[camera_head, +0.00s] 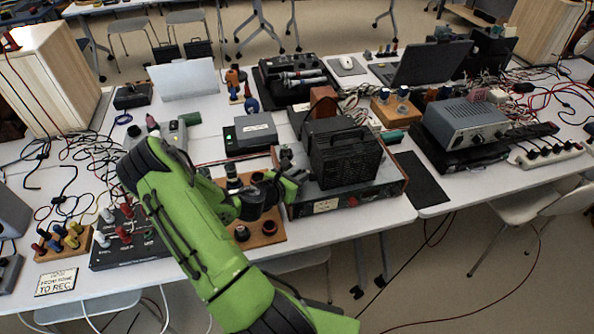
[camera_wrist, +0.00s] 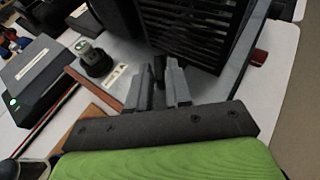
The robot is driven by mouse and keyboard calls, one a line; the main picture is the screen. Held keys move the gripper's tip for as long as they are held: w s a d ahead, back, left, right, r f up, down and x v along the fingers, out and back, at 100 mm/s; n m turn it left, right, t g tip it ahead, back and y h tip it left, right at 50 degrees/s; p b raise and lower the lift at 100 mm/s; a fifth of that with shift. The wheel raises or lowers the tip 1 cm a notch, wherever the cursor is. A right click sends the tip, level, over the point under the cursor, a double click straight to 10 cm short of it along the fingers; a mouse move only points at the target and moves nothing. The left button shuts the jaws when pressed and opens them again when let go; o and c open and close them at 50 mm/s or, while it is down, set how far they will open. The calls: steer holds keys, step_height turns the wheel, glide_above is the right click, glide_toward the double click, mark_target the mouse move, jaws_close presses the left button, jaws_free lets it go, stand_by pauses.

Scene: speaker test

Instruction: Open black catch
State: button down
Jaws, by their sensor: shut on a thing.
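My gripper (camera_head: 294,180) is at the left front of a black ribbed box (camera_head: 345,152), which stands on a wood-sided device (camera_head: 372,195). In the wrist view, the two grey fingers of my gripper (camera_wrist: 160,85) are close together at the front of the black box (camera_wrist: 203,35). A small dark piece (camera_wrist: 159,66) shows between the fingertips, and it appears to be the black catch. The fingers hide most of it, so I cannot tell how far it is turned or lifted.
A black knob with a clear top (camera_wrist: 94,58) stands close left of my fingers. A wooden board with dark knobs (camera_head: 262,236) lies below my wrist. A dark box with a green light (camera_head: 250,133) is to the left. A black mat (camera_head: 424,178) lies right.

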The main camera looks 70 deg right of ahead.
steer(key=n+t, duration=0.2)
steer(key=s+n+t+b, duration=0.1)
steer(key=n+t, duration=0.1)
steer(key=t, duration=0.1)
steer(key=shift+s+a+f+n+h, duration=0.1)
steer(key=shift+f+n+h, duration=0.05)
steer(key=shift+n+h, duration=0.2)
steer(key=n+t+b, duration=0.1)
steer(key=n+t, duration=0.1)
steer(key=t, duration=0.1)
steer(key=shift+s, duration=0.15)
steer(key=shift+s+n+t+y+b, duration=0.1)
steer(key=shift+n+t+y+b, duration=0.4)
steer(key=shift+n+t, duration=0.95)
steer(key=shift+r, duration=0.2)
steer(key=c, duration=1.2)
jaws_free()
steer(key=shift+d, duration=0.2)
